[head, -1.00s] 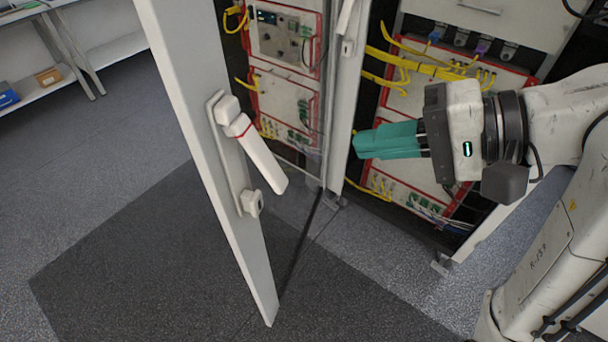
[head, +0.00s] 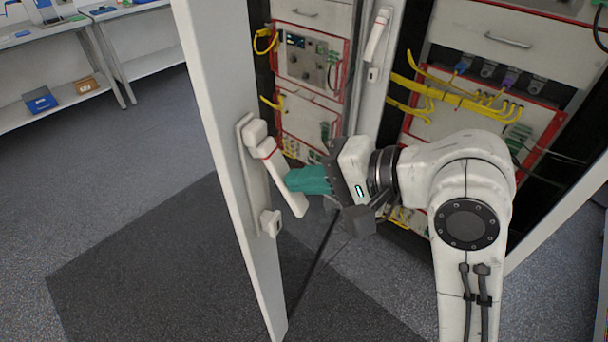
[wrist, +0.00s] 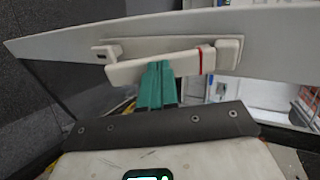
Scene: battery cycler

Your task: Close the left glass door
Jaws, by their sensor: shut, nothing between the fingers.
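The left door (head: 212,110) stands open, seen nearly edge-on in the head view, with a pale frame. Its white lever handle (head: 283,180) with a red band is swung out at an angle from its base plate. My gripper (head: 290,181) is shut and empty, its teal fingertips at the handle's right side. In the wrist view the teal fingers (wrist: 158,72) reach the handle (wrist: 150,67) and overlap its near edge; I cannot tell whether they touch. The door (wrist: 270,25) spans the wrist view behind the handle.
The cabinet holds red-framed equipment (head: 310,65) and yellow cables (head: 450,97) behind my arm. Another door post with a handle (head: 377,35) stands in the middle. A shelf (head: 60,105) with a blue box (head: 40,99) is at far left. The floor left of the door is clear.

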